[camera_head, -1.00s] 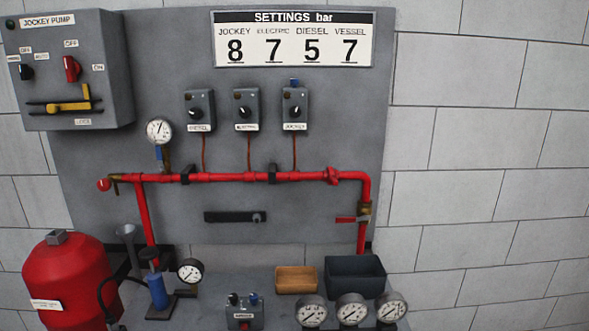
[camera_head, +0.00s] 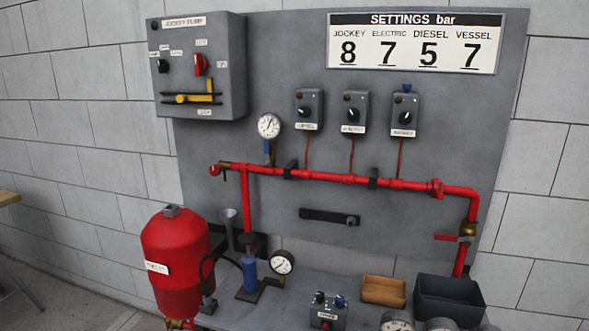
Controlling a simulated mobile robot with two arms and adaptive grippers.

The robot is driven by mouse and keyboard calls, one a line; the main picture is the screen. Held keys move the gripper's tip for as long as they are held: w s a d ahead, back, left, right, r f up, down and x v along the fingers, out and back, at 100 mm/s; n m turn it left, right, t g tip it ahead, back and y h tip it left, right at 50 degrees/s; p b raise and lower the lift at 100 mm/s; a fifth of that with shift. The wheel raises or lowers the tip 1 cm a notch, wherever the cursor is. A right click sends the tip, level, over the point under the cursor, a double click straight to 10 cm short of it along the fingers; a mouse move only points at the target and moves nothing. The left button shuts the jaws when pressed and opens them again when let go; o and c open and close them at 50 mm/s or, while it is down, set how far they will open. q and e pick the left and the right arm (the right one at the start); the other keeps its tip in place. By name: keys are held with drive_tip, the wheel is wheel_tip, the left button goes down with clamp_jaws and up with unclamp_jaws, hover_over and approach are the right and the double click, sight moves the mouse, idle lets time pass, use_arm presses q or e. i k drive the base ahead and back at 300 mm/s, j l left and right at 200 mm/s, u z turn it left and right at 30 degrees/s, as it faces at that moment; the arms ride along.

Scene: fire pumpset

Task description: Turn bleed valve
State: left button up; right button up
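A red pipe (camera_head: 340,178) runs across the grey panel. At its right, on the downward leg, is a brass valve with a red lever (camera_head: 448,238); the lever points left, across the pipe. At the pipe's left end is a brass fitting with a red round end (camera_head: 214,170) and a small part hanging below. No label shows which of these is the bleed valve. Neither of my grippers is in view.
The jockey pump box (camera_head: 200,65) is at upper left, above a red vessel (camera_head: 176,260). A blue hand pump (camera_head: 249,272), gauge (camera_head: 282,262), small control box (camera_head: 328,311), wooden tray (camera_head: 384,290) and dark bin (camera_head: 447,300) stand on the bench.

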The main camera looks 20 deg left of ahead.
sight(215, 171)
drive_tip(key=j+z, duration=0.15)
drive_tip(key=j, duration=0.35)
drive_tip(key=k+j+z, duration=0.1)
drive_tip(key=j, duration=0.35)
drive_tip(key=j+z, duration=0.15)
drive_tip(key=j, duration=0.3)
drive_tip(key=k, duration=0.1)
